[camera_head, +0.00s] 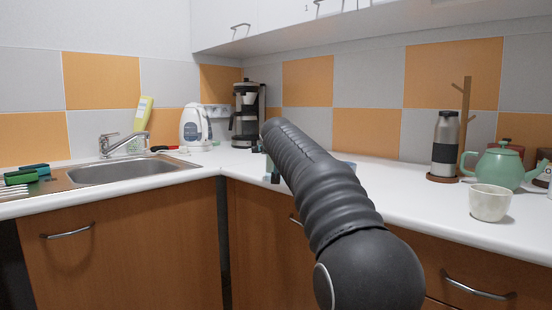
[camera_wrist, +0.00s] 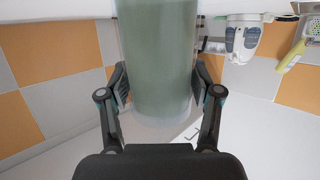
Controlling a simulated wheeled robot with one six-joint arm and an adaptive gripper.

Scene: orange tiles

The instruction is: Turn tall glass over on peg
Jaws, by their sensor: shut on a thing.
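In the wrist view a tall grey-green, see-through glass (camera_wrist: 158,50) stands between the two fingers of my gripper (camera_wrist: 160,88). The fingers press on its sides near its lower end in the picture. Its other end runs out of the top of the frame. I cannot tell which end is the open one. In the head view my arm hides most of the gripper and glass. A wooden stand with pegs (camera_head: 466,100) rises from the counter at the right, behind a steel flask with a dark band (camera_head: 446,140).
A green teapot (camera_head: 498,168) and a pale cup (camera_head: 490,203) stand near the peg stand. A white kettle (camera_head: 195,127), which appears upside down in the wrist view (camera_wrist: 242,40), and a coffee maker (camera_head: 246,115) stand in the back corner. The sink (camera_head: 130,170) is at left.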

